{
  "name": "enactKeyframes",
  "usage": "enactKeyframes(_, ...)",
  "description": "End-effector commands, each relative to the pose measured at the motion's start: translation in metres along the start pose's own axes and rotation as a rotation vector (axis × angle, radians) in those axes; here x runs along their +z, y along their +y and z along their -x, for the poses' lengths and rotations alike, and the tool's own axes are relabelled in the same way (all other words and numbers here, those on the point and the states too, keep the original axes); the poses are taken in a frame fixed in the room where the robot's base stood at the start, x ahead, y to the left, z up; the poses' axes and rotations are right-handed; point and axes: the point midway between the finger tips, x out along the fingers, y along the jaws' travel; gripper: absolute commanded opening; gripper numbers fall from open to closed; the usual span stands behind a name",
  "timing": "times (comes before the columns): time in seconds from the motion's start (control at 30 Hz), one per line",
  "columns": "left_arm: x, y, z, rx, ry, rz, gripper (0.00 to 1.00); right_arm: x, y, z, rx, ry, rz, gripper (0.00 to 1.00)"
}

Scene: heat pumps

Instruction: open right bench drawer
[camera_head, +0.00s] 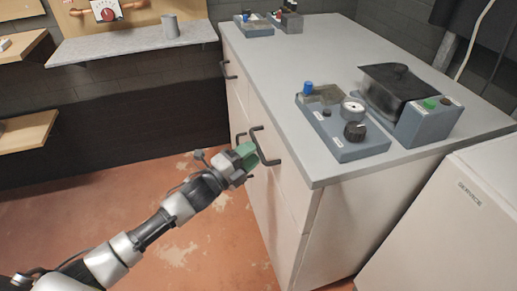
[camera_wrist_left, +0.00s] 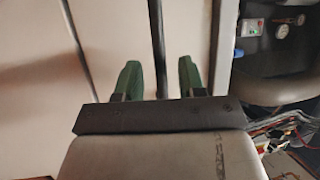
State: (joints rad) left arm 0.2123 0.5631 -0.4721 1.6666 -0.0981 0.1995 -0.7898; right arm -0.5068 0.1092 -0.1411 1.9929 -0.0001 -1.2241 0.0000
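The bench (camera_head: 300,58) has a grey top and pale drawer fronts facing left. The nearer drawer front (camera_head: 288,182) carries a dark bar handle (camera_head: 265,147) and looks closed. My left gripper (camera_head: 246,153) has green fingers and is right at this handle; I cannot tell whether it touches it. In the left wrist view my left gripper (camera_wrist_left: 158,82) has its two green fingers apart. A dark vertical bar (camera_wrist_left: 157,40) shows between and beyond them; whether it is the handle or a gap is unclear. My right gripper is not in view.
Blue-grey devices (camera_head: 345,130) stand on the bench top. A white cabinet (camera_head: 450,225) stands at right. The red floor (camera_head: 180,250) is clear.

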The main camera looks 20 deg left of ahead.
Motion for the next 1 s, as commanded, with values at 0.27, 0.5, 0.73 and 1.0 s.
enactKeyframes(0.27, 0.000, 0.001, -0.030, 0.000, -0.001, 0.002, 0.40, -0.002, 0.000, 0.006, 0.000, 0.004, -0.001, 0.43)
enactKeyframes(0.5, 0.000, 0.000, -0.033, 0.001, -0.001, 0.002, 0.40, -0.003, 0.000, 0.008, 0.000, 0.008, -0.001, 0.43)
enactKeyframes(0.73, 0.000, 0.001, -0.032, 0.001, -0.001, 0.002, 0.15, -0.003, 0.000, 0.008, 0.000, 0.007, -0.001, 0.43)
enactKeyframes(1.0, 0.000, 0.001, -0.032, 0.002, -0.001, 0.002, 0.00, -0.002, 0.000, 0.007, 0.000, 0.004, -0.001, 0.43)
